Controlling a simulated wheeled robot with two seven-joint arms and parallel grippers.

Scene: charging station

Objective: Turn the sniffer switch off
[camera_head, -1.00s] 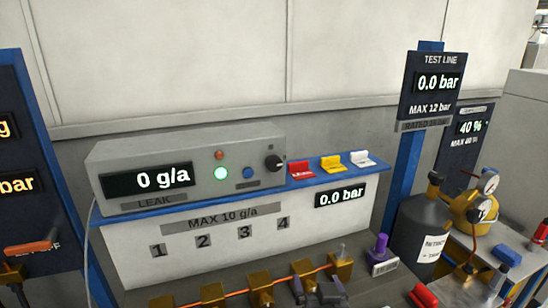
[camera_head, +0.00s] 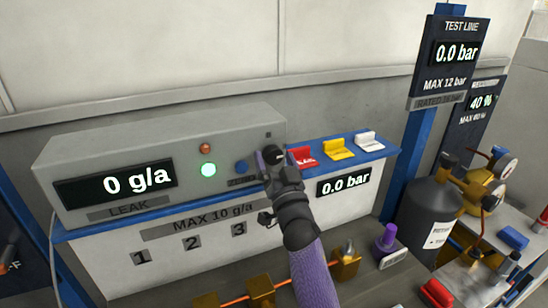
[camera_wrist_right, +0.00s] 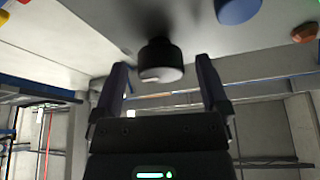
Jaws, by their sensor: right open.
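The sniffer unit (camera_head: 120,150) is a grey box on a blue shelf. Its display reads 0 g/a and its green lamp (camera_head: 208,170) is lit. The black rotary switch (camera_head: 273,154) is at the right end of its front, partly hidden by my right gripper (camera_head: 281,168). In the right wrist view, the black knob (camera_wrist_right: 160,60) lies between and just beyond the two fingertips of my open right gripper (camera_wrist_right: 161,78). I cannot tell whether the fingers touch it. My left gripper is not in view.
A blue button (camera_head: 241,167) and an orange button (camera_head: 205,148) sit left of the switch. Brass fittings (camera_head: 261,287) stand below.

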